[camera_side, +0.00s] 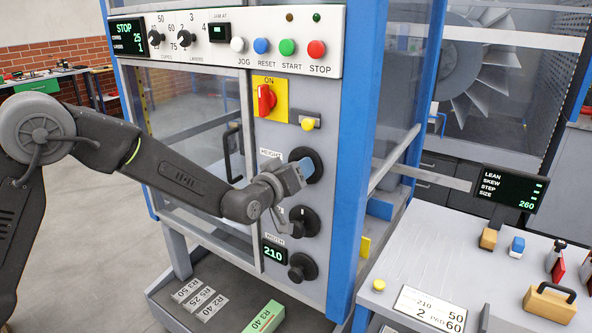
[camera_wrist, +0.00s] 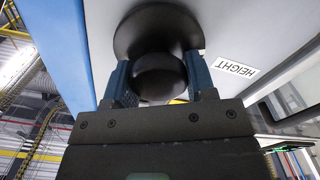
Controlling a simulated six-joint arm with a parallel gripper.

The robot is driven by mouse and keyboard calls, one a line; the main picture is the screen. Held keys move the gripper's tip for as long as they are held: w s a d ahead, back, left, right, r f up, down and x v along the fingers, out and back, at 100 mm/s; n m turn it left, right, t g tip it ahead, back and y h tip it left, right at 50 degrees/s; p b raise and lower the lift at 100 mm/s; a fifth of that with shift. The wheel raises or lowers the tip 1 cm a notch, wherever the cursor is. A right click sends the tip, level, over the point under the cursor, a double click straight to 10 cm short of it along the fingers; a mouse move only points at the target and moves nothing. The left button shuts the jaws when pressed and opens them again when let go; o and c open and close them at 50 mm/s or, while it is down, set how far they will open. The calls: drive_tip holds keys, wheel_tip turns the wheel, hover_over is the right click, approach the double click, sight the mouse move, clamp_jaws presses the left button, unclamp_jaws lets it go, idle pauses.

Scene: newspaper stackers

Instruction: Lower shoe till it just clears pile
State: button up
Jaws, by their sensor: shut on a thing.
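The black HEIGHT knob (camera_side: 315,158) is the top one of several round knobs on the machine's grey front panel. My gripper (camera_side: 299,168) reaches it from the left and is shut on it. In the wrist view the blue finger pads of my gripper (camera_wrist: 160,88) sit on either side of the round black knob (camera_wrist: 160,74). The HEIGHT label (camera_wrist: 235,67) shows to its right there. I cannot make out the shoe or the pile in either view; the frame and panel hide much of the machine's inside.
Below are another dark knob (camera_side: 304,221), a green 210 display (camera_side: 274,253) and the lower knob (camera_side: 302,267). A red switch on yellow (camera_side: 266,99) is above. The top display (camera_side: 126,37) reads STOP. A card (camera_side: 431,309) lies on the right table (camera_side: 400,265).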

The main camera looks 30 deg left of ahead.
idle(0.5)
drive_tip(key=o, duration=0.9)
drive_tip(key=s, duration=1.4)
drive_tip(key=shift+r, duration=0.1)
drive_tip(key=s+a+m+g, duration=0.2)
drive_tip(key=s+g, duration=0.2)
drive_tip(key=s, duration=0.4)
drive_tip(key=s+a+r+m+g, duration=0.1)
drive_tip(key=s+a+g, duration=0.2)
drive_tip(key=s, duration=0.5)
drive_tip(key=s+a+m+g, duration=0.2)
drive_tip(key=s+g, duration=0.3)
drive_tip(key=s, duration=0.3)
drive_tip(key=shift+s+a+r+m, duration=0.25)
drive_tip(key=shift+s+r+m, duration=0.05)
drive_tip(key=shift+s, duration=0.05)
